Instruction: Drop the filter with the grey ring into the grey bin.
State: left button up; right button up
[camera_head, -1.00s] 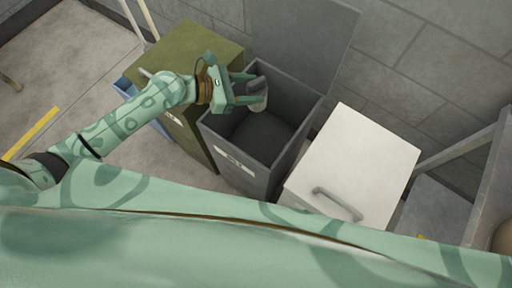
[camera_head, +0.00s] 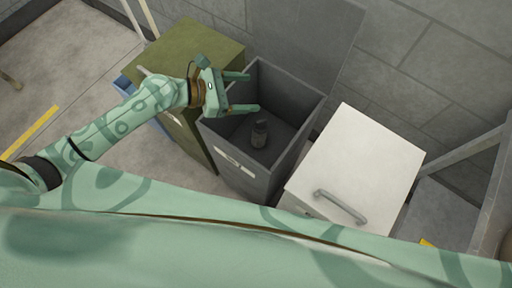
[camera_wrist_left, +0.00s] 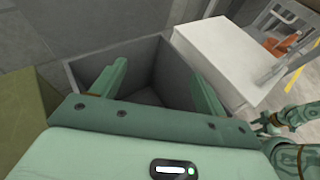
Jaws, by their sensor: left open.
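The filter (camera_head: 260,133), a dark cylinder, stands or leans low inside the grey bin (camera_head: 238,178) in the head view. Its ring is too small to make out. The bin has its lid up at the back, and its inner wall shows in the left wrist view (camera_wrist_left: 135,56). My left gripper (camera_head: 253,92) is open and empty over the bin's left part, its fingers spread, apart from the filter. In the left wrist view, its fingers (camera_wrist_left: 156,86) reach over the bin opening and the filter is hidden. My right gripper (camera_wrist_left: 266,121) shows small at the right there; its jaws are unclear.
An olive-green bin (camera_head: 215,50), closed, stands left of the grey bin, with a blue bin (camera_head: 124,88) beyond it. A white bin (camera_head: 355,160) with a grey handle stands to the right, closed. A block wall (camera_head: 425,60) is behind.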

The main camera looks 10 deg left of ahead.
pick_arm(q)
jog(key=p+v, duration=0.1)
jog(key=v, duration=1.3)
jog(key=shift+s+a, duration=0.15)
jog(key=shift+a, duration=0.1)
